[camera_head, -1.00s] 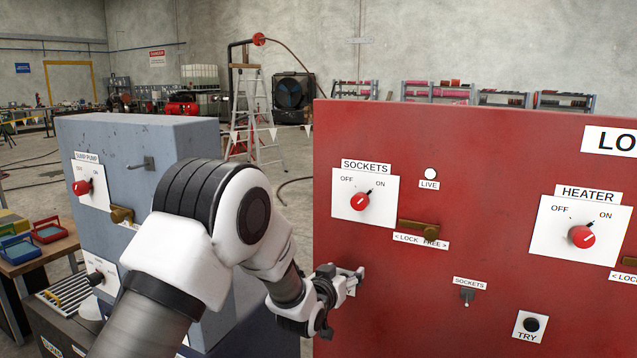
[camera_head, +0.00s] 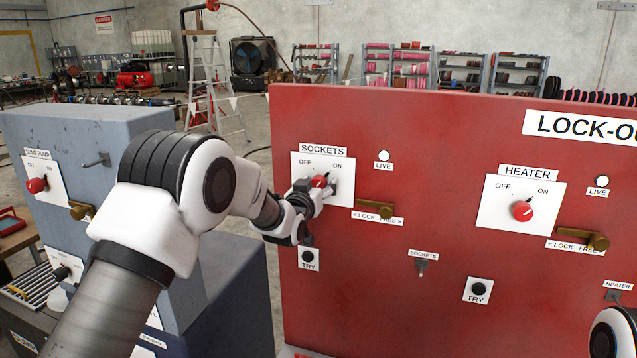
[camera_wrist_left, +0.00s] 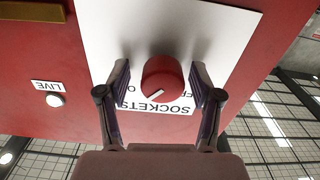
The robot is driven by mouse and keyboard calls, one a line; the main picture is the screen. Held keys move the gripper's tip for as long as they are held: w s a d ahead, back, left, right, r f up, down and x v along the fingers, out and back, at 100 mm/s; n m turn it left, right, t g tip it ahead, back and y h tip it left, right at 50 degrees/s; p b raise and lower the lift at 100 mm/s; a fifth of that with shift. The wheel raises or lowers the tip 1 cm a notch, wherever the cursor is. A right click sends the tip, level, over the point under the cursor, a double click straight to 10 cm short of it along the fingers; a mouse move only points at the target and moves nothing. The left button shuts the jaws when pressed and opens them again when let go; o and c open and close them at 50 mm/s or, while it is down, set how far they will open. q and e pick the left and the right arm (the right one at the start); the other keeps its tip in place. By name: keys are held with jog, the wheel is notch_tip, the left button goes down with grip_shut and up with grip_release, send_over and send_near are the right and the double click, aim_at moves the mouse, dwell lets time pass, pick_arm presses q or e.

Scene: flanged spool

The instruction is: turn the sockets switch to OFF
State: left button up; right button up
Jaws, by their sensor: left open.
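The sockets switch is a red round knob (camera_head: 320,181) on a white plate (camera_head: 310,165) marked SOCKETS, OFF at left and ON at right, on the red panel. Its white pointer line aims up and right, at the ON side. My left gripper (camera_head: 316,186) is at the knob and partly covers it. In the left wrist view, where the plate appears upside down, the open left gripper (camera_wrist_left: 161,78) has one finger on each side of the red knob (camera_wrist_left: 162,76), with gaps showing. My right gripper is not in view.
A brass lock slide (camera_head: 376,209) sits right of the switch plate, below the LIVE lamp (camera_head: 384,156). A TRY button (camera_head: 308,256) is below my left gripper. The HEATER knob (camera_head: 522,210) is farther right. A grey-blue cabinet (camera_head: 90,125) stands at left.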

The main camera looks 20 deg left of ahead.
pick_arm(q)
jog(key=shift+a+f, duration=0.1)
jog(key=shift+a, duration=0.05)
jog(key=c, duration=1.1)
jog(key=shift+c, duration=0.2)
jog(key=n+b, duration=0.3)
jog(key=shift+f, duration=0.15)
jog(key=n+b, duration=0.3)
jog(key=n, duration=0.1)
jog(key=shift+n, duration=0.3)
jog(key=n+b, duration=0.1)
jog(key=n, duration=0.3)
jog(key=shift+n+b, duration=0.3)
jog(key=shift+b, duration=0.1)
jog(key=shift+r+n+b, duration=0.2)
jog(key=shift+n+b, duration=0.25)
jog(key=shift+n, duration=1.45)
